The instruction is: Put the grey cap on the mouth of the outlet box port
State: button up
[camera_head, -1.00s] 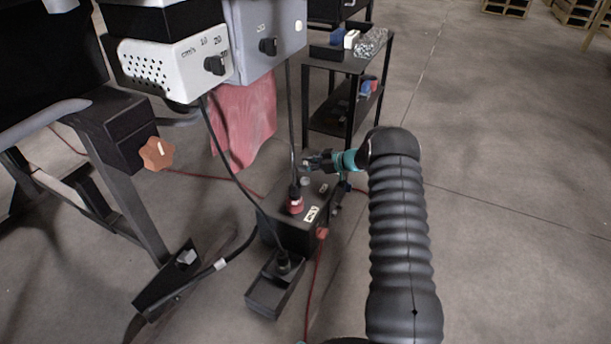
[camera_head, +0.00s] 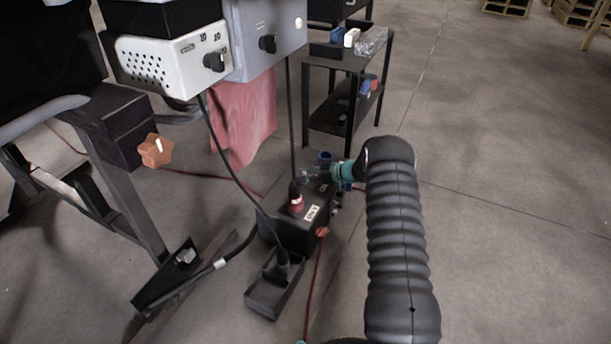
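The dark outlet box (camera_head: 283,231) stands on the floor near the middle, with a red plug (camera_head: 296,203) in its top and a cable rising from it. My gripper (camera_head: 306,175) is over the far part of the box, reaching in from the right past a teal wrist band. Its fingers are small and blurred, so I cannot tell whether they are open or shut. I cannot make out the grey cap at or between the fingers. A small blue round part (camera_head: 324,157) shows just behind the gripper; I cannot tell whether it is a port.
A black shelf cart (camera_head: 350,66) stands behind the box. A dark tray-like block (camera_head: 274,284) lies in front, with a hanging cable running to it. A red cloth (camera_head: 243,120) hangs at left below the grey-white control units (camera_head: 175,66). Floor at right is clear.

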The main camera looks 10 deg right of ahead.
jog(key=o, duration=0.5)
jog(key=shift+c, duration=0.2)
